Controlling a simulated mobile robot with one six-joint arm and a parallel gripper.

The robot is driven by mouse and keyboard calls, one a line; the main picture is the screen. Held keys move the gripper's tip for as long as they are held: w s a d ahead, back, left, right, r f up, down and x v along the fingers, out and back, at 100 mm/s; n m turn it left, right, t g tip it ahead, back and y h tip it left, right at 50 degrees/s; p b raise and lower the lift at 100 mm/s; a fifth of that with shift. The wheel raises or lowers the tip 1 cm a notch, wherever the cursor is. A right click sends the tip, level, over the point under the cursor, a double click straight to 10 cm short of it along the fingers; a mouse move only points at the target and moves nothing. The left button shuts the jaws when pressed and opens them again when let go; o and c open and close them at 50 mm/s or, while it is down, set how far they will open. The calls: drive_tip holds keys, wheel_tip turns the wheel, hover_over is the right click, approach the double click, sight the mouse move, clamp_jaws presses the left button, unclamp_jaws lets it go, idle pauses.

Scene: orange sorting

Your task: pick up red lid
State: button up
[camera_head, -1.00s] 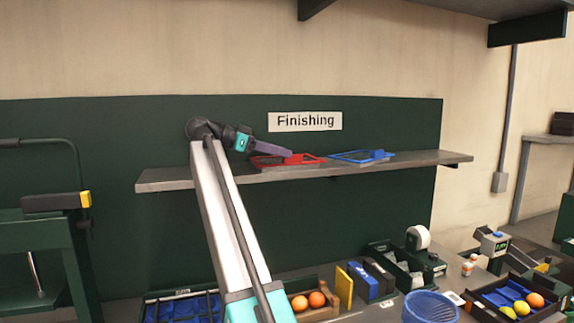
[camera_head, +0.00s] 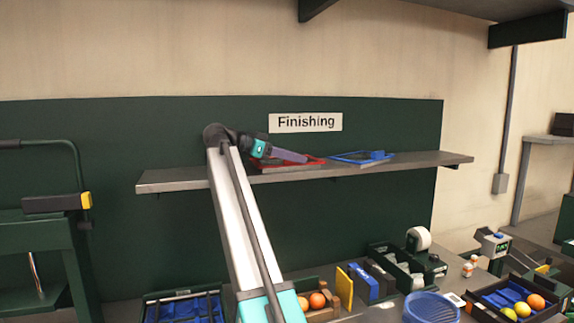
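The red lid (camera_head: 314,161) lies on the grey shelf (camera_head: 420,160) under the "Finishing" sign. It is flat and frame-like, and my gripper covers part of its left side. My gripper (camera_head: 302,157) reaches from the left, its purple-grey fingers over or at the red lid. I cannot tell whether the fingers touch the lid or are open, as they are small and seen from the side.
A blue lid (camera_head: 362,157) lies on the shelf right of the red one. Below, the bench holds a crate with oranges (camera_head: 317,301), a blue basket (camera_head: 430,307) and a dark fruit tray (camera_head: 508,299). The shelf's right end is clear.

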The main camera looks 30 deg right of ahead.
clamp_jaws()
drive_tip(key=shift+r, duration=0.15)
drive_tip(key=shift+r+b, duration=0.45)
drive_tip(key=shift+r, duration=0.25)
drive_tip(key=shift+r+p, duration=0.75)
drive_tip(key=shift+r, duration=0.15)
drive_tip(key=s+a+r+b, duration=0.1)
drive_tip(key=s+a+b, duration=0.3)
drive_tip(key=s+a, duration=0.6)
drive_tip(key=shift+s+a+r, duration=0.25)
drive_tip(key=shift+s+a, duration=0.05)
drive_tip(key=shift+s, duration=0.75)
